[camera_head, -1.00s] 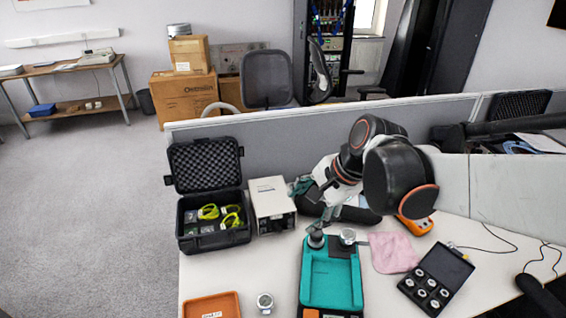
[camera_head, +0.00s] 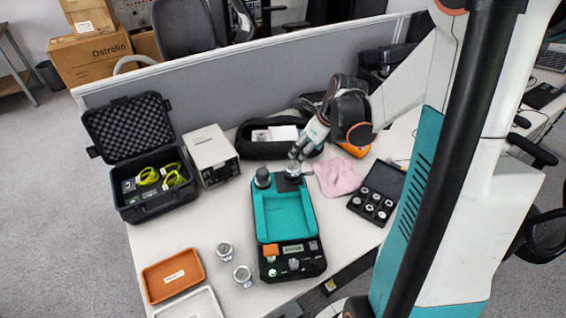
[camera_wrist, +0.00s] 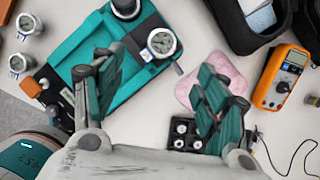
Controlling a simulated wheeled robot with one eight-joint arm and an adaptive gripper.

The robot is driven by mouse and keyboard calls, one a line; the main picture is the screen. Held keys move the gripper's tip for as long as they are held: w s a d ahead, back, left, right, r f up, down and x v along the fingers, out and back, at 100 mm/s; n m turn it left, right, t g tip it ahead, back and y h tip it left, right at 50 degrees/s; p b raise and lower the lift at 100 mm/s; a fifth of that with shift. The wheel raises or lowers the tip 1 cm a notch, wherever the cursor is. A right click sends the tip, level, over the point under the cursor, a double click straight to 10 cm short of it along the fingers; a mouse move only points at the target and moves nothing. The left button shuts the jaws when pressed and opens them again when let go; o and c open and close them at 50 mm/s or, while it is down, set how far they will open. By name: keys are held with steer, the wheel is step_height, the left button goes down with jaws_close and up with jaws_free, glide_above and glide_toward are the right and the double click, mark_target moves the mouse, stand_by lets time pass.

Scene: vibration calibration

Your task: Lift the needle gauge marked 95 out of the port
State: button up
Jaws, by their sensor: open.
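The teal calibrator (camera_head: 262,215) stands at the middle of the table. At its back edge are a dark grey cylinder (camera_head: 262,178) and, to its right, a round silver gauge (camera_head: 293,171). The gauge, with white face and blue label, also shows in the wrist view (camera_wrist: 161,42); I cannot read its number. My gripper (camera_head: 296,158) is just above and behind this gauge, partly covering it. In the wrist view, my gripper (camera_wrist: 158,65) has its two teal fingers spread wide and empty, with the gauge just beyond the gap. Contact is not visible.
Two loose gauges (camera_head: 225,250) (camera_head: 243,275) stand left of the calibrator, near an orange tray (camera_head: 173,274). A pink cloth (camera_head: 338,177) and a black case of small parts (camera_head: 375,200) lie right. An orange multimeter (camera_wrist: 282,77) and black pouch (camera_head: 262,150) are behind.

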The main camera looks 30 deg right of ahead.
steer(key=b+x, duration=0.2)
steer(key=x, duration=0.6)
steer(key=shift+d, duration=0.15)
steer(key=shift+b+x, duration=1.5)
steer(key=shift+x, duration=1.5)
steer(key=shift+w+r, duration=0.1)
steer(key=c, duration=1.3)
steer(key=shift+c, duration=0.2)
step_height(320, 180, up, 20)
steer(key=p, duration=0.7)
step_height(320, 180, up, 4)
steer(key=p, duration=0.3)
glide_above(293, 167)
steer(key=shift+w, duration=0.2)
steer(key=shift+b, duration=0.3)
